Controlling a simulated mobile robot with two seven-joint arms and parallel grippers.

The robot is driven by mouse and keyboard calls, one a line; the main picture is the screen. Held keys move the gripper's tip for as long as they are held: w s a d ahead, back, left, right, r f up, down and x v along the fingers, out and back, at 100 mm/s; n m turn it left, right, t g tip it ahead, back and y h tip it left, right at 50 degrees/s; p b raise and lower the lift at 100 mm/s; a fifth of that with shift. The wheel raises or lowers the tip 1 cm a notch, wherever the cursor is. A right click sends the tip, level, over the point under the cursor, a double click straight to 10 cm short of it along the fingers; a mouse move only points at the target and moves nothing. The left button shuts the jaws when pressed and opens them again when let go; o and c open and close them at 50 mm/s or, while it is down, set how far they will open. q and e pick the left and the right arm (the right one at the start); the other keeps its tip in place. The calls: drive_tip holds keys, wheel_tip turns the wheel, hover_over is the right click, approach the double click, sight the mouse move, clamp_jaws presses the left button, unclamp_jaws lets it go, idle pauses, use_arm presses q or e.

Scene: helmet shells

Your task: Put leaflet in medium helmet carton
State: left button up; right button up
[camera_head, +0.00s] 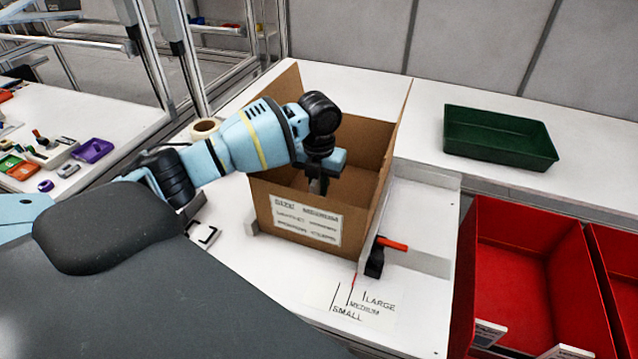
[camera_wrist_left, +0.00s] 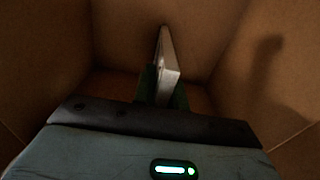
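The open brown carton (camera_head: 270,205) stands on the white bench, with a label (camera_head: 307,222) on its front whose top line seems to read "SIZE: MEDIUM". My left arm reaches over the near left wall, and my left gripper (camera_head: 318,184) points down inside the carton. In the left wrist view, the gripper's fingers (camera_wrist_left: 164,95) are closed around a thin pale leaflet (camera_wrist_left: 166,55), seen nearly edge on. Brown carton walls surround it there. I cannot tell whether the leaflet touches the carton floor. My right gripper is not in view.
A green tray (camera_head: 498,138) lies at the back right. Red bins (camera_head: 522,270) stand at the right. A tape roll (camera_head: 205,127) sits behind my arm.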

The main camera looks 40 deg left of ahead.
use_arm(q)
drive_tip(key=o, duration=0.3)
drive_tip(key=shift+r, duration=0.1)
wheel_tip(320, 180, up, 12)
drive_tip(key=shift+r, duration=0.1)
idle(0.5)
